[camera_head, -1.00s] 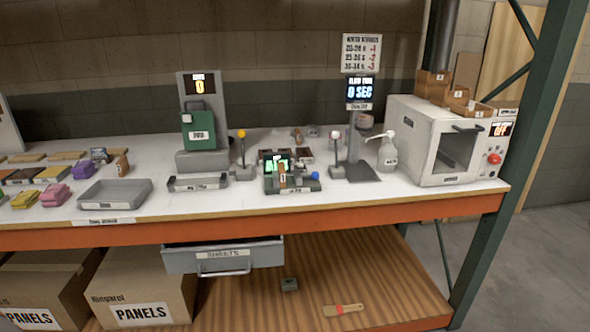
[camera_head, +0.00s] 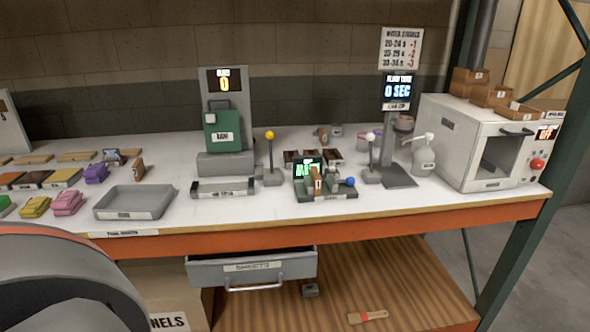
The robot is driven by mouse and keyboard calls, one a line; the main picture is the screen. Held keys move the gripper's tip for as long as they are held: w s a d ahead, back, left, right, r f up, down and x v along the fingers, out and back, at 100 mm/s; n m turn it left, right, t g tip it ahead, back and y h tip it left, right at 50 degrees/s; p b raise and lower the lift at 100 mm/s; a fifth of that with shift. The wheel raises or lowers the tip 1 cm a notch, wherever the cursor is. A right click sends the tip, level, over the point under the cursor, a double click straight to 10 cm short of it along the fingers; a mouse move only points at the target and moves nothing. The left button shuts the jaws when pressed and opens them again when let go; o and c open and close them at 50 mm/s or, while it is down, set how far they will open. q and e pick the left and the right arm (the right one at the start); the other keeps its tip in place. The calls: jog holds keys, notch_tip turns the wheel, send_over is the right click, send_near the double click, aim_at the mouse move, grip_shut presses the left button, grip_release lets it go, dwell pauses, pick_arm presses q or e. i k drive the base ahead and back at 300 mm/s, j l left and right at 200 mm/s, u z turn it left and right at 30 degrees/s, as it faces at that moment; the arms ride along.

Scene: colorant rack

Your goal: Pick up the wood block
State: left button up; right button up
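Several wooden pieces could be the wood block, and I cannot tell which one is meant. A small brown block with a pale label (camera_head: 318,181) stands upright in the grey device (camera_head: 332,193) with the green screen, mid-table. A similar brown block (camera_head: 138,170) stands near the grey tray at the left. Another small brown piece (camera_head: 323,134) stands at the back of the table. Flat wooden pieces (camera_head: 78,157) lie at the far left. Neither gripper is in view; a large grey and black part of my own arm fills the lower left corner.
The white table (camera_head: 230,216) has an orange front edge. An open drawer (camera_head: 250,269) sticks out below the table.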

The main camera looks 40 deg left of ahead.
aim_at(138, 168)
jog(key=j, duration=2.6)
jog(key=k+l+u, duration=0.1)
jog(key=u, duration=0.4)
jog(key=k+u, duration=0.15)
jog(key=u, duration=0.35)
jog(key=k+u, duration=0.15)
jog(key=u, duration=0.35)
jog(key=k+j+z, duration=0.2)
jog(key=z, duration=0.15)
jog(key=k+j+z, duration=0.2)
jog(key=z, duration=0.15)
jog(key=k+j+z, duration=0.15)
jog(key=z, duration=0.2)
jog(key=k, duration=0.1)
